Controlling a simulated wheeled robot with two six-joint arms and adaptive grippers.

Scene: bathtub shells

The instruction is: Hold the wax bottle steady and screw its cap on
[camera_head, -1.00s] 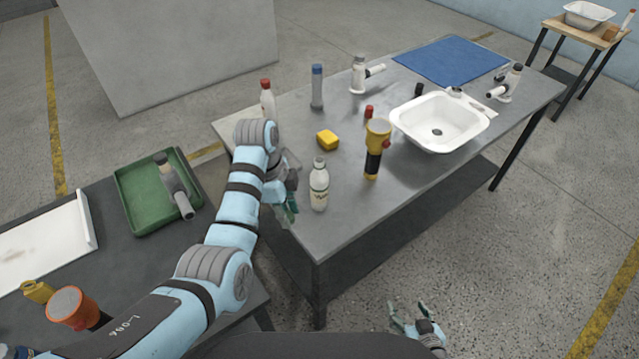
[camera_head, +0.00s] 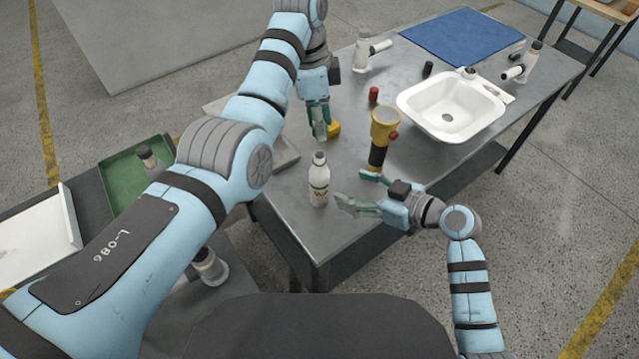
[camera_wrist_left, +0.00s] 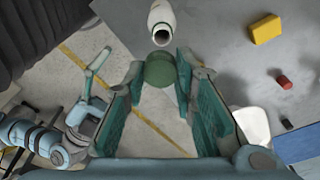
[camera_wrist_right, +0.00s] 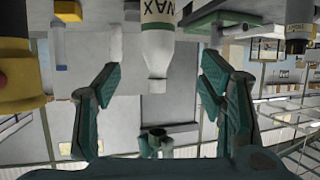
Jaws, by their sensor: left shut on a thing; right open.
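The white wax bottle (camera_head: 319,188) stands upright and uncapped near the front edge of the grey table. Its open mouth shows in the left wrist view (camera_wrist_left: 162,38), and its label shows in the right wrist view (camera_wrist_right: 160,22). My left gripper (camera_head: 322,135) points down behind the bottle. In the left wrist view it is shut on a round green cap (camera_wrist_left: 159,70), held apart from the bottle. My right gripper (camera_head: 352,190) is open just right of the bottle, fingers pointing at it. The bottle lies between its fingers' lines in the right wrist view, not gripped.
A yellow block (camera_head: 333,130) lies behind the bottle. A yellow-and-black tool (camera_head: 380,135) stands close beyond my right gripper. A red cap (camera_head: 373,94), white basin (camera_head: 405,100) and blue mat (camera_head: 470,38) are farther back. A green tray (camera_head: 118,180) is at left.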

